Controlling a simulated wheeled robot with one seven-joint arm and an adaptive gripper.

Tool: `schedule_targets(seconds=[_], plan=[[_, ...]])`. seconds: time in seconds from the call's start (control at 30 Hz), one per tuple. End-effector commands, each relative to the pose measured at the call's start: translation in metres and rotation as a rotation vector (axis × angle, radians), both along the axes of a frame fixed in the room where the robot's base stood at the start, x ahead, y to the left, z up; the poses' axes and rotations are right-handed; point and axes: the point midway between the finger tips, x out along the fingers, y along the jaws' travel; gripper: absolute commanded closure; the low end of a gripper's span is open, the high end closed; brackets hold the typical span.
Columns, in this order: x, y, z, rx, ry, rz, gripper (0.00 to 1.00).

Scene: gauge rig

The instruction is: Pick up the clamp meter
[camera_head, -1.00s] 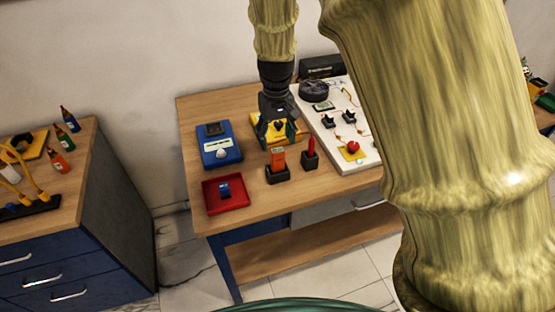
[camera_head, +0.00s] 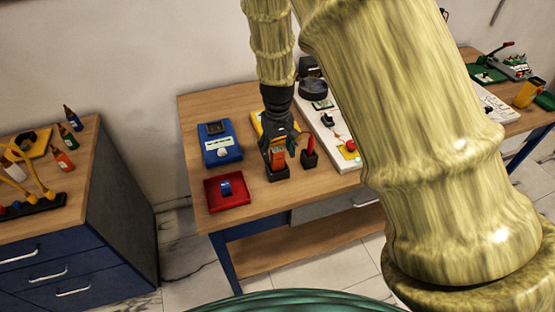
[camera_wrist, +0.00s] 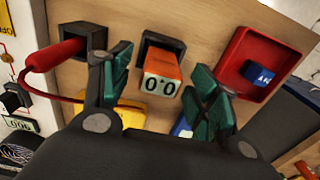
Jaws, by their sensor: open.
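The orange clamp meter (camera_head: 279,161) stands upright in a black holder (camera_head: 278,174) near the front of the wooden table. In the wrist view the meter (camera_wrist: 161,71) shows a white display reading 0.0, and its lower end is hidden in the holder (camera_wrist: 150,45). My gripper (camera_head: 279,148) is right above and around the top of the meter in the head view. In the wrist view my gripper (camera_wrist: 158,76) is open, one green-padded finger on each side of the meter, with visible gaps on both sides.
A red probe (camera_wrist: 55,54) with a red lead stands in a black holder close beside one finger. A red tray (camera_head: 240,199) with a blue piece lies to the left, behind it a blue device (camera_head: 220,157). A white board (camera_head: 343,161) with parts lies right.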

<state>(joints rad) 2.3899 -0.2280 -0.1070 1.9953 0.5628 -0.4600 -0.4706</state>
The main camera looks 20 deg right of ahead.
Motion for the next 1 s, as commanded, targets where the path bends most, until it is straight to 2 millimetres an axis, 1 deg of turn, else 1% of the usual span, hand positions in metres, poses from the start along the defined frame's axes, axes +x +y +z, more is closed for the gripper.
schedule_targets(seconds=[0.1, 0.13, 0.27, 0.3, 0.37, 0.4, 0.77, 0.87, 1.0], plan=[[0.000, 0.000, 0.000, 0.000, 0.000, 0.000, 0.39], [0.000, 0.000, 0.000, 0.000, 0.000, 0.000, 0.43], [0.000, 0.000, 0.000, 0.000, 0.000, 0.000, 0.67], [0.000, 0.000, 0.000, 0.000, 0.000, 0.000, 0.74], [0.000, 0.000, 0.000, 0.000, 0.000, 0.000, 0.85], [0.000, 0.000, 0.000, 0.000, 0.000, 0.000, 0.92], [0.000, 0.000, 0.003, 0.000, -0.001, 0.000, 0.92], [0.000, 0.000, 0.009, 0.001, -0.001, 0.000, 0.92], [0.001, 0.000, 0.026, 0.000, -0.002, 0.000, 0.92]])
